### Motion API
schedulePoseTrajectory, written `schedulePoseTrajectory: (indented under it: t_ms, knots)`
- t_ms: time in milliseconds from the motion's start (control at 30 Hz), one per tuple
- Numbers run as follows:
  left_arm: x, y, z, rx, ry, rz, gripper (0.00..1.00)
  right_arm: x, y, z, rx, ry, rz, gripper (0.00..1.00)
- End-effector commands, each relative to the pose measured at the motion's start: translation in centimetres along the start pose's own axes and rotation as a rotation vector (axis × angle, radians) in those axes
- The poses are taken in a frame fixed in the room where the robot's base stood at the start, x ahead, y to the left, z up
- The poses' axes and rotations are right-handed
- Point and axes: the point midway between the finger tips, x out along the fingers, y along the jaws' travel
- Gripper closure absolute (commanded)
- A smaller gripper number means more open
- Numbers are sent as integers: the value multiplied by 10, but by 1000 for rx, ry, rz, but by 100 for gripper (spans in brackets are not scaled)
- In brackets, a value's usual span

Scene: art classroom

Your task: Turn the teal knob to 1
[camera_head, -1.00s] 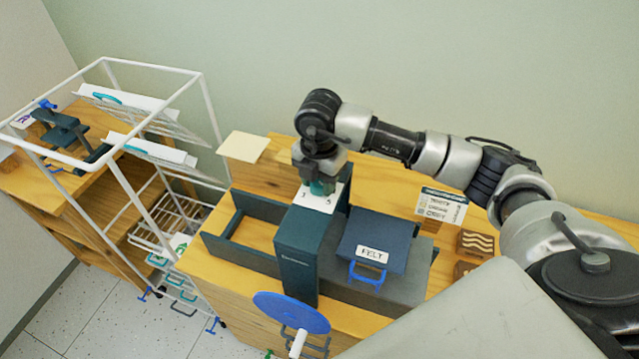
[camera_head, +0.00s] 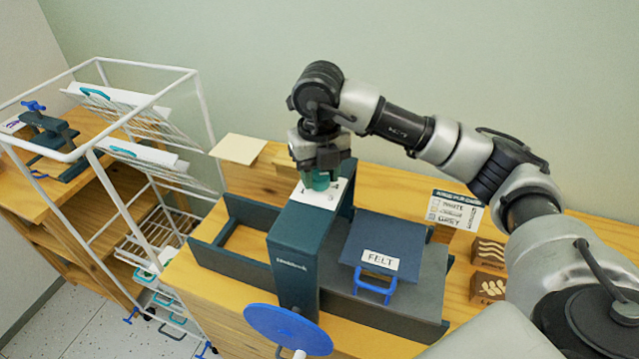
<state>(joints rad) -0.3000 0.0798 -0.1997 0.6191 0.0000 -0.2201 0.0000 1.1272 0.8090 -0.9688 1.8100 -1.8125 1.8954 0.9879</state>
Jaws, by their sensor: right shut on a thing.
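The teal knob (camera_head: 318,181) sits on a white dial plate (camera_head: 313,199) on top of the dark press (camera_head: 293,255). My right gripper (camera_head: 319,172) points down over the knob and is shut on it. The fingers cover part of the knob and some of the plate's markings. I cannot read which number the knob points to. My left gripper is not in view.
A blue handwheel (camera_head: 288,329) stands in front of the press. A felt-labelled dark block (camera_head: 377,249) with a blue handle is to the right. A white wire rack (camera_head: 151,190) stands at left. Patterned wooden blocks (camera_head: 488,254) lie at right.

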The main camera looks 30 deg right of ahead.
Motion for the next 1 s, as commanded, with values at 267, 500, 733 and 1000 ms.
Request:
schedulePoseTrajectory:
  t_ms: [267,500,733,1000]
  knots:
    - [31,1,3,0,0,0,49,2,0,1,-261,-7,1,84]
    - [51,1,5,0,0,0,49,2,0,1,-488,-7,0,84]
    - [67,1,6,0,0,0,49,1,1,1,-708,-8,0,84]
    - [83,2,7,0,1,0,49,0,1,0,-964,-7,-1,84]
